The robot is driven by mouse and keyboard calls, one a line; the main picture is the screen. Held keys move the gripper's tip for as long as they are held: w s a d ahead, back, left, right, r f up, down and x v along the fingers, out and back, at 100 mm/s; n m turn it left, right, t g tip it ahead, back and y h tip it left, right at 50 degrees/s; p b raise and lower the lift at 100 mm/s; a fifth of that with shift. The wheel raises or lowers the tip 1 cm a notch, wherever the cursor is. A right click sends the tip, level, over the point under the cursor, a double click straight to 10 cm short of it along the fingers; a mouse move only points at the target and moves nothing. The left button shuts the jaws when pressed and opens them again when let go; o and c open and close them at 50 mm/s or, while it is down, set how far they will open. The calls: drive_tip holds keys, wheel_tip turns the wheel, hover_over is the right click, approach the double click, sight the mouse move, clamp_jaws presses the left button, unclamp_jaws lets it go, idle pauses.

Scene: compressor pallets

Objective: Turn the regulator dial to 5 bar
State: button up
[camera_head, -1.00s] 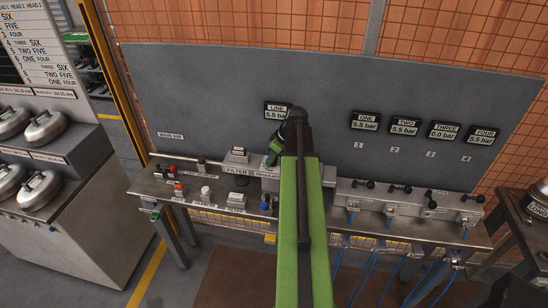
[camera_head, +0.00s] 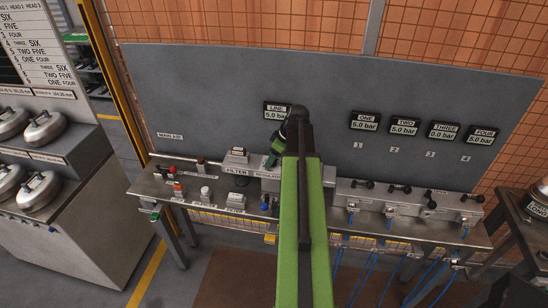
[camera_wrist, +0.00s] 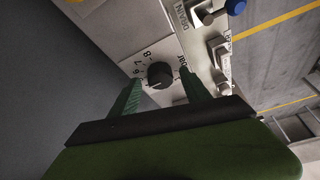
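The regulator dial (camera_wrist: 160,75) is a round black knob on a pale panel with printed numbers, of which 6, 7 and 8 are legible. In the wrist view my gripper (camera_wrist: 160,77) is open, one green finger on each side of the dial, with visible gaps between. I cannot tell how deep the fingertips reach along it. In the head view my gripper (camera_head: 271,161) is small at the regulator, and my arm hides part of that area. The LINE display (camera_head: 277,111) reads 5.0 bar.
Displays ONE (camera_head: 365,122), TWO (camera_head: 404,126) and FOUR (camera_head: 482,135) read 5.0 bar; THREE (camera_head: 444,131) reads 0.0 bar. The filter unit (camera_head: 237,164) and small fittings stand left on the metal bench (camera_head: 165,190). Black-handled valves (camera_head: 400,190) are at right. A grey backboard (camera_head: 210,90) rises behind.

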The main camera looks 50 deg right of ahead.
drive_tip(key=shift+s+r+p, duration=0.2)
drive_tip(key=shift+r+p, duration=0.4)
drive_tip(key=p+v, duration=1.5)
drive_tip(key=v, duration=0.1)
drive_tip(key=shift+s+d, duration=0.15)
